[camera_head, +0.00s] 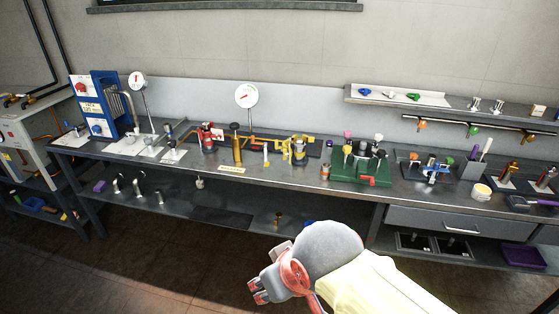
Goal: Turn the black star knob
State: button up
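I cannot clearly make out a black star knob in the head view. Several small knobs, some of them dark, stand on a green block (361,172) right of the bench's middle, but they are too small to tell whether one is star-shaped. My gripper (256,292) is at the bottom centre, in front of the bench and apart from everything on it. No held thing shows. Its fingers are small and seen at an angle, so their opening is unclear.
A long grey bench (290,184) runs across the view. A wall shelf (455,104) hangs at the back right. Dark floor is free in front.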

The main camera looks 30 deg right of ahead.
aim_at(171, 143)
jog(key=i+u, duration=0.25)
jog(key=i, duration=2.15)
